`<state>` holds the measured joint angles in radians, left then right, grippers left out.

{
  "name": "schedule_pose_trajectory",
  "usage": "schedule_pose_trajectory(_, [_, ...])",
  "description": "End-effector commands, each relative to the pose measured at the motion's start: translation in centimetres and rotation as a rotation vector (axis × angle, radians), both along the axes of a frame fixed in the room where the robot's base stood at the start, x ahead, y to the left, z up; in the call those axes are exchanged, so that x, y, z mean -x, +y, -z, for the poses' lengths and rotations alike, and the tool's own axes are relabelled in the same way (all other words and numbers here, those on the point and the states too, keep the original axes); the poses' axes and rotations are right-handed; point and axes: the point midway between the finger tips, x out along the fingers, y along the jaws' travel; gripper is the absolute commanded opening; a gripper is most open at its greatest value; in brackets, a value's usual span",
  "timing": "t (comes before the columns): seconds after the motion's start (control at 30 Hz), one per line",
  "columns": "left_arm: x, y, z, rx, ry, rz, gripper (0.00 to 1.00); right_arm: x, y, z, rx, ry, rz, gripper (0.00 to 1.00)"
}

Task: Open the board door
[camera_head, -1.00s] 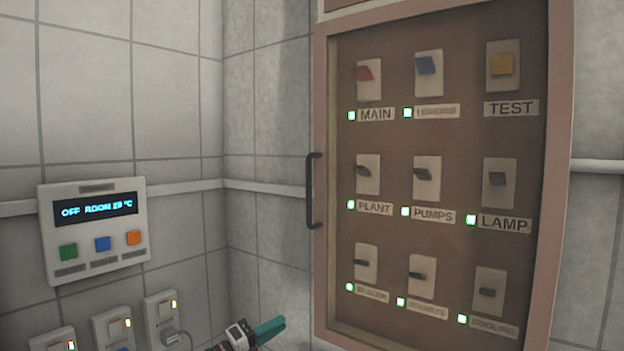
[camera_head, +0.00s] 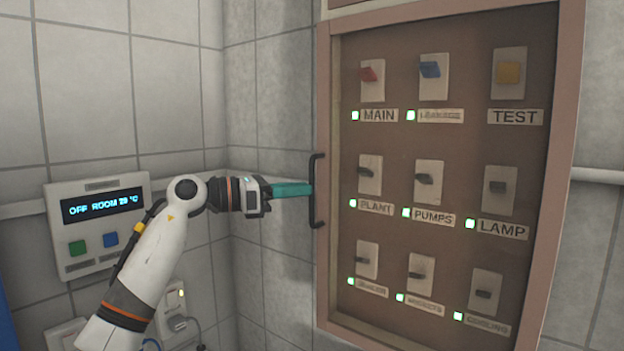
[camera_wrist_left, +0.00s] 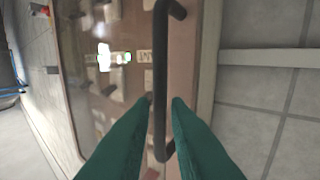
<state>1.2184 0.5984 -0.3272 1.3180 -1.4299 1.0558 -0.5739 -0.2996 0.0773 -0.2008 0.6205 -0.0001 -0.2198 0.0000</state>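The board door (camera_head: 326,270) is a large glazed panel with a pinkish-brown frame, and it looks shut. Its dark bar handle (camera_head: 313,212) stands upright on the left edge of the frame. My left gripper (camera_head: 309,190), with teal fingers, is at the middle of the handle, coming from the left. In the left wrist view the handle (camera_wrist_left: 160,60) runs between the two fingertips (camera_wrist_left: 162,99). The fingers are apart, with a narrow gap on each side of the bar, so the gripper looks open. My right gripper is not in view.
Behind the door are several switches with green lights and labels such as MAIN (camera_head: 372,75). A wall controller (camera_head: 100,185) reading "OFF ROOM" hangs on the left wall, partly behind my left arm. Sockets (camera_head: 172,310) are below it. The wall is tiled.

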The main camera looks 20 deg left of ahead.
Motion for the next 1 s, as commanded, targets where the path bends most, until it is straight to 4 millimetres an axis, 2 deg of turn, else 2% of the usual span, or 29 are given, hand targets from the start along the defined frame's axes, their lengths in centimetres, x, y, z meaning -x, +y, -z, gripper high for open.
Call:
schedule_pose_trajectory(0.1, [-1.1, -1.5, -0.3, 0.003, 0.002, 0.001, 0.15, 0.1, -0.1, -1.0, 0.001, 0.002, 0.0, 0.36])
schedule_pose_trajectory(0.3, [-2.0, -2.7, -0.1, 0.001, 0.001, 0.0, 0.15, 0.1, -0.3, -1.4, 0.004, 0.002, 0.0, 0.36])
schedule_pose_trajectory(0.6, [-2.1, -2.9, 0.1, 0.001, 0.001, -0.001, 0.15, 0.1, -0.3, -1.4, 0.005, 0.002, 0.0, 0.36])
schedule_pose_trajectory(0.7, [-2.1, -2.9, 0.0, 0.001, 0.0, -0.001, 0.0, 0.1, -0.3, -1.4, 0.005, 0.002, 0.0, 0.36])
schedule_pose_trajectory(1.0, [-2.1, -2.9, 0.0, 0.001, 0.0, -0.001, 0.0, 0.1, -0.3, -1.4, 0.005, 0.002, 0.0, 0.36])
